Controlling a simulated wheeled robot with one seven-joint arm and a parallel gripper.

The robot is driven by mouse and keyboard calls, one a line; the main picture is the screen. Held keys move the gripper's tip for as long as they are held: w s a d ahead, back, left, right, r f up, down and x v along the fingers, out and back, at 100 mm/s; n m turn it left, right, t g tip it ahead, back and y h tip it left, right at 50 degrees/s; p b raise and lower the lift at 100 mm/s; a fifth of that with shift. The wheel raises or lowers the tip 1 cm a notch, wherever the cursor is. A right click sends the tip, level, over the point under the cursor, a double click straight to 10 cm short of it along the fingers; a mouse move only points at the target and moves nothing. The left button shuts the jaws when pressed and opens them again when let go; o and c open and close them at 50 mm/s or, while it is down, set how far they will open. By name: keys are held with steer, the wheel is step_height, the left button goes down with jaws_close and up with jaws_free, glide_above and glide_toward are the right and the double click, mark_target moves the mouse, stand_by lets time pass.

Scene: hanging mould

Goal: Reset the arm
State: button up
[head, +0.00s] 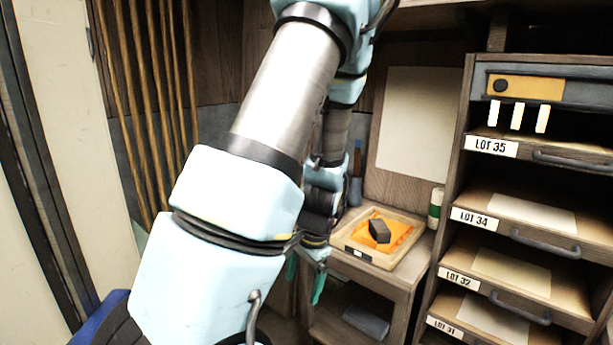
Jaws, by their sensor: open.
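My arm fills the middle of the head view, bent with its large links nearest the camera. My gripper (306,281) shows at the lower end of the arm, with teal fingertips pointing down, just left of a small wooden stand. The fingers are apart, with nothing seen between them. Part of the gripper is hidden behind my own arm link. A wooden tray (347,243) on the stand holds an orange cloth (372,246) and a dark grey block (379,231). The gripper is apart from the block.
A drawer rack (452,155) with labelled shelves, LOT 35 to LOT 31, stands at the right. A grey item (366,321) lies on the stand's lower shelf. Wooden poles (150,100) line the back left wall.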

steer(key=s+a+r+n+h, duration=0.1)
steer(key=s+a+r+n, duration=0.1)
steer(key=r, duration=0.4)
steer(key=s+a+r+n+h, duration=0.1)
steer(key=s+a+r+n, duration=0.2)
steer(key=r+n, duration=0.2)
steer(key=shift+s+a+r+n+t, duration=0.2)
steer(key=shift+a+r+n+t, duration=0.2)
steer(key=shift+n, duration=0.3)
